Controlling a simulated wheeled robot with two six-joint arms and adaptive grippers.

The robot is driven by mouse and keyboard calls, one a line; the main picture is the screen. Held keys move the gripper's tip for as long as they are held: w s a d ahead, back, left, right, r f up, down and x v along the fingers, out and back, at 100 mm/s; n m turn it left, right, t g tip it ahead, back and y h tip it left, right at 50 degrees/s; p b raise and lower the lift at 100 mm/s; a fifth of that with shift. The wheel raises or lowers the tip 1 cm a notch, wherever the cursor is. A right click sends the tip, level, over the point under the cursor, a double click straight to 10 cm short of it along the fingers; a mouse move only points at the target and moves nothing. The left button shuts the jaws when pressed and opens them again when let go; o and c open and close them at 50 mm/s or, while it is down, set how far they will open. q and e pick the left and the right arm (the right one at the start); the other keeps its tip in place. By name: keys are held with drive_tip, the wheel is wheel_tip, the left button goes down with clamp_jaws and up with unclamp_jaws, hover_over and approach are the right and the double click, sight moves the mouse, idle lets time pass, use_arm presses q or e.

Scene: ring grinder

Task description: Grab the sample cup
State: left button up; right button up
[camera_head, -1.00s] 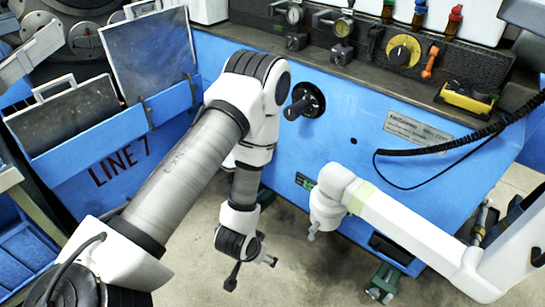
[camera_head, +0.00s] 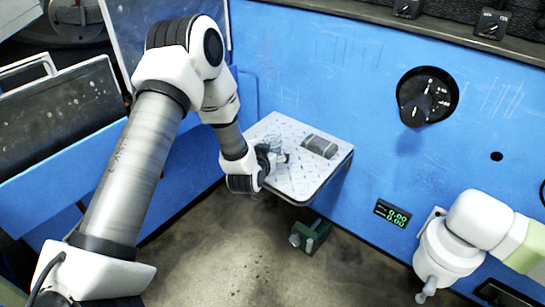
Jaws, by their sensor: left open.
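A small clear cup (camera_head: 273,142) stands on the white patterned shelf (camera_head: 300,183), near its left side. I take it to be the sample cup. My left gripper (camera_head: 281,159) is at the shelf's left edge with its fingers over the shelf top, right beside the cup on its near side. Its jaws are open. The picture is too small to tell whether a finger touches the cup or whether the cup is between them. My left wrist hides part of the shelf's left edge. My right gripper is not in view.
A dark grey block (camera_head: 320,146) lies on the shelf, right of the cup. The blue machine wall (camera_head: 340,70) rises behind it. A green fixture (camera_head: 311,235) sits below. A white jointed arm with a pale green band (camera_head: 480,222) stands lower right. The floor between is clear.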

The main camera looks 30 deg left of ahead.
use_arm(q)
drive_tip(key=shift+w+a+f, duration=0.15)
drive_tip(key=shift+w, duration=0.15)
drive_tip(key=shift+c, duration=0.3)
drive_tip(key=shift+s, duration=0.1)
drive_tip(key=c, duration=1.1)
